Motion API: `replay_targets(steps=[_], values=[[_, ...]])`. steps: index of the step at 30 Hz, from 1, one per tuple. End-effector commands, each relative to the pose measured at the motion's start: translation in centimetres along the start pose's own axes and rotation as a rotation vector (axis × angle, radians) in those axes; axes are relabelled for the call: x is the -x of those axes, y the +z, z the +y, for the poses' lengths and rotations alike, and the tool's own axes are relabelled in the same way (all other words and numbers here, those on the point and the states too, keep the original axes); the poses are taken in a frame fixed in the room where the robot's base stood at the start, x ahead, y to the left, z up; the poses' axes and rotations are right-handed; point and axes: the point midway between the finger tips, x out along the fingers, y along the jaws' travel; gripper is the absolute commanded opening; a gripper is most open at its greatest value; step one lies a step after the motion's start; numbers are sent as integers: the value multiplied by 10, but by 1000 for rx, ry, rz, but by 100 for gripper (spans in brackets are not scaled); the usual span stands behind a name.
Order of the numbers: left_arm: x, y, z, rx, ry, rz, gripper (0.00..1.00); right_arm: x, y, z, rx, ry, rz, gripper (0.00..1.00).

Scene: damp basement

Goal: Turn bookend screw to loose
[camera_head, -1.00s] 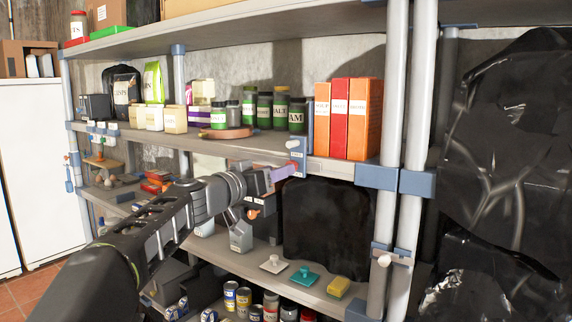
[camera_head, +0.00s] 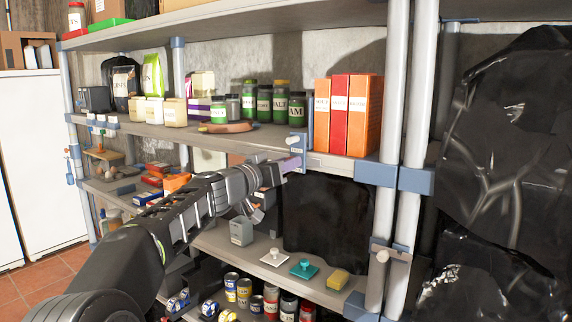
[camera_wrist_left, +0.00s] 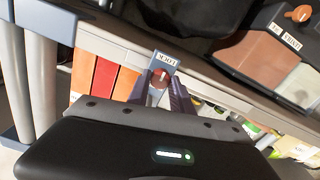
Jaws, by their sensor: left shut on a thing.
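The blue-grey bookend (camera_head: 308,128) stands upright on the middle shelf, against the left side of the upright binders. A small plate with a pale knob (camera_head: 293,140) sits at its lower front, over the shelf edge. In the left wrist view the plate's white label (camera_wrist_left: 165,59) appears above a round reddish-brown screw head (camera_wrist_left: 158,80) with a pale mark. My left gripper (camera_head: 291,164) reaches up to the plate from the left. Its purple fingers are shut on the screw, one on each side of it. The fingers partly hide the screw. My right gripper is not in view.
Orange and red binders (camera_head: 357,115) stand right of the bookend, and green-lidded jars (camera_head: 280,104) to its left. White shelf posts (camera_head: 390,90) rise at the right.

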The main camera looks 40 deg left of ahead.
Motion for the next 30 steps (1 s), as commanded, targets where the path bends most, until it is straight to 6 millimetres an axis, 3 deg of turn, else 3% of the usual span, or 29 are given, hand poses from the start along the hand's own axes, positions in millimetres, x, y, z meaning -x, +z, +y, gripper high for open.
replay_targets(steps=[7,20,30], values=[[0,0,0,0,0,0,0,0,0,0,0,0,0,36],[0,0,0,16,0,0,0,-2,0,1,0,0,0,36],[0,2,-1,154,0,1,0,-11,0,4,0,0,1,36]])
